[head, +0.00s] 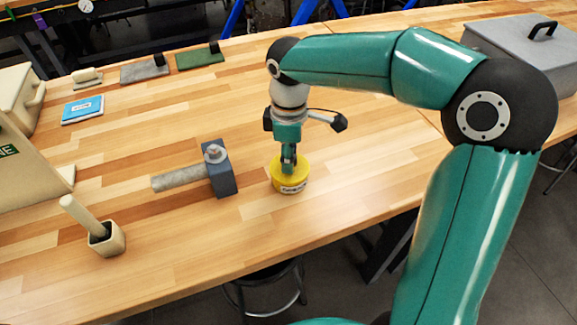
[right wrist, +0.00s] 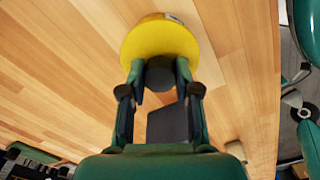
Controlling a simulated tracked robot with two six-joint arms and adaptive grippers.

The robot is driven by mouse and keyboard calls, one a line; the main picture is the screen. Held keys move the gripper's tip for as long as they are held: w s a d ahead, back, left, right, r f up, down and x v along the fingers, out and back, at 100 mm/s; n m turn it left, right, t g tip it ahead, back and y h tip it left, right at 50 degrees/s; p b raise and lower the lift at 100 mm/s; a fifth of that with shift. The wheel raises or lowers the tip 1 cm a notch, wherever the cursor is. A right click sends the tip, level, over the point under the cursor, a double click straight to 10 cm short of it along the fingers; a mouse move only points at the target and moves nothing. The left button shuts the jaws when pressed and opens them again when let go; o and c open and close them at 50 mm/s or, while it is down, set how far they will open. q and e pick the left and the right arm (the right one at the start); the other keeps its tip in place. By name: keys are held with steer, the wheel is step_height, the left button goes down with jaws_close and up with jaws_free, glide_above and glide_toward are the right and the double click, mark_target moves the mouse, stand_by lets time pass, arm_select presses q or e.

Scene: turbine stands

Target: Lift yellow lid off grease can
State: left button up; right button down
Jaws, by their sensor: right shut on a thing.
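The yellow grease can (head: 294,188) stands upright on the wooden bench, with a pale label on its front. Its yellow lid (right wrist: 150,38) fills the top of the right wrist view, with a dark round knob (right wrist: 160,74) on it. My right gripper (head: 289,168) reaches straight down over the can in the head view. In the right wrist view its two fingers (right wrist: 160,80) are shut on the knob, one on each side. No gap between lid and can can be made out. My left gripper is not in view.
A dark block with a grey rod (head: 222,170) lies left of the can. A beige cup with a handle in it (head: 106,241) stands near the front edge. A blue booklet (head: 83,109) and a grey box (head: 510,50) are farther off. The bench right of the can is clear.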

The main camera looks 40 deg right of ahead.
steer(key=shift+r, duration=0.2)
steer(key=shift+r+p, duration=0.35)
steer(key=shift+p, duration=0.1)
steer(key=shift+r, duration=0.2)
steer(key=shift+r+p, duration=0.75)
steer(key=shift+p, duration=0.2)
steer(key=shift+s, duration=0.1)
